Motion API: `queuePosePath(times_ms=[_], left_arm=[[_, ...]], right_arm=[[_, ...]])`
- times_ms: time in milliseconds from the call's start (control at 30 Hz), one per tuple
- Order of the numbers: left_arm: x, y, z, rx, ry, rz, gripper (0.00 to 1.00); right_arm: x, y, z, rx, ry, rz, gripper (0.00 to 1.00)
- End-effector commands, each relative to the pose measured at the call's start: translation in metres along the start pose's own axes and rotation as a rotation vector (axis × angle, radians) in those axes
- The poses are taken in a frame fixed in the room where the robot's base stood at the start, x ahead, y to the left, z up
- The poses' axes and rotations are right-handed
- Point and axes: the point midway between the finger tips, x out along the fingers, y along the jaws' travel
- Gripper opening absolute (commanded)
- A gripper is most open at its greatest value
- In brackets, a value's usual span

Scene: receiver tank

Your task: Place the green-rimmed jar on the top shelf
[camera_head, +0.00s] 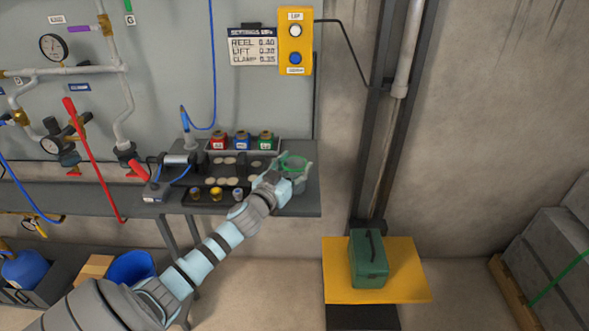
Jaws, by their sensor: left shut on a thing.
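The green-rimmed jar (293,161) is at the right end of the grey bench (309,203), its round green rim facing up. My left gripper (292,172) is shut on it, and the fingers and wrist hide much of the jar's body. I cannot tell whether the jar's base touches the bench. My left arm reaches in from the lower left. My right gripper is out of view. No shelf that I can clearly identify as the top shelf shows.
Red, blue and green-labelled pots (242,141) stand behind a dark tray (196,204) of small parts. A green case (369,259) sits on a yellow platform (412,281) to the right. A yellow button box (295,42) hangs above. Crates (547,262) stand far right.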

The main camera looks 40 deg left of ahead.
Motion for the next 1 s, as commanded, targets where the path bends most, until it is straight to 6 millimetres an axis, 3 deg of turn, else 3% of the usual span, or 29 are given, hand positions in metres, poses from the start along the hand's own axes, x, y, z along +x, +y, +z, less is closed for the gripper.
queuePosePath(times_ms=[233, 267, 367, 767, 867, 1000], left_arm=[[0.0, 0.0, 0.005, 0.0, 0.0, 0.0, 0.23], [0.0, 0.0, 0.004, 0.0, 0.0, 0.0, 0.56], [0.0, 0.0, 0.004, 0.0, 0.0, 0.0, 0.71], [0.0, 0.0, -0.003, 0.0, 0.0, 0.0, 0.71], [-0.014, -0.001, 0.002, 0.007, -0.003, 0.0, 0.71], [-0.048, -0.001, 0.004, 0.01, -0.005, 0.002, 0.71]], right_arm=[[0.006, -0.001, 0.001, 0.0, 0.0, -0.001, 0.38], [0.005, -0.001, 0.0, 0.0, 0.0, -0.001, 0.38], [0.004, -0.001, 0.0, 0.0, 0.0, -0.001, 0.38], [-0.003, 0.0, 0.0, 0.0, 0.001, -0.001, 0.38], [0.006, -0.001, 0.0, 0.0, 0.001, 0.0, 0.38], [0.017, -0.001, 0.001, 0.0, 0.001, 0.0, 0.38]])
